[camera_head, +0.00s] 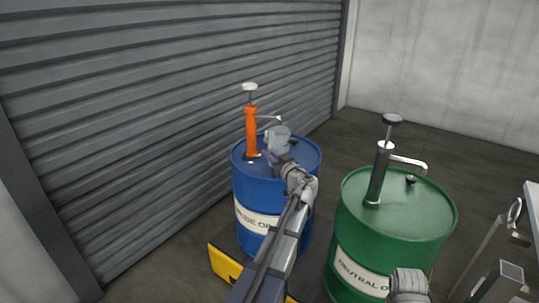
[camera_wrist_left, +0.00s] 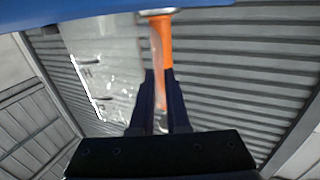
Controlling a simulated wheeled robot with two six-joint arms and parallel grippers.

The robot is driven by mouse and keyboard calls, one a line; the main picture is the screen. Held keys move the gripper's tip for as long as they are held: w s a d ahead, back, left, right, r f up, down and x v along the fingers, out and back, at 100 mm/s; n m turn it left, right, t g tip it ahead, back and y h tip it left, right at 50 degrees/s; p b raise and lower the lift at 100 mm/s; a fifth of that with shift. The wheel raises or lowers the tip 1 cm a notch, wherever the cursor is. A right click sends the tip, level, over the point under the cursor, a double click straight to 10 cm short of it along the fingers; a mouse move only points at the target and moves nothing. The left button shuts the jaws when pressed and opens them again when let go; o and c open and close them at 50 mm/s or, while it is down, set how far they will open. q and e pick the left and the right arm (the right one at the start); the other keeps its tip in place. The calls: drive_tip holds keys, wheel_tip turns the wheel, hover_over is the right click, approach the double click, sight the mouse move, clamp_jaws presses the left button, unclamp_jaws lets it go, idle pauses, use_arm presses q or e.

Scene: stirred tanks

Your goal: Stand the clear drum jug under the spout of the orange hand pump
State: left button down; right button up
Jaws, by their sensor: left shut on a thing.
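The clear jug (camera_head: 279,138) is above the top of the blue drum, right of the orange hand pump (camera_head: 251,130). In the head view it shows just below the end of the pump's spout (camera_head: 268,118). My left gripper (camera_head: 273,157) is shut on the jug from the near side and hides its lower part. In the left wrist view the picture is upside down. The see-through jug (camera_wrist_left: 105,60) is beside the fingers (camera_wrist_left: 158,95), with the orange pump (camera_wrist_left: 161,45) behind them. I cannot tell whether the jug touches the lid.
The blue drum (camera_head: 257,222) stands by a grey shutter (camera_head: 150,90). A green drum (camera_head: 430,215) with a grey pump (camera_head: 379,172) is to its right. A yellow piece (camera_head: 224,264) lies low in front of the blue drum. Grey posts (camera_head: 490,250) stand at the lower right.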

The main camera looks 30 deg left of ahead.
use_arm(q)
drive_tip(key=c, duration=0.8)
unclamp_jaws()
drive_tip(key=v, duration=0.8)
drive_tip(key=shift+a, duration=0.1)
drive_tip(key=shift+f, duration=0.1)
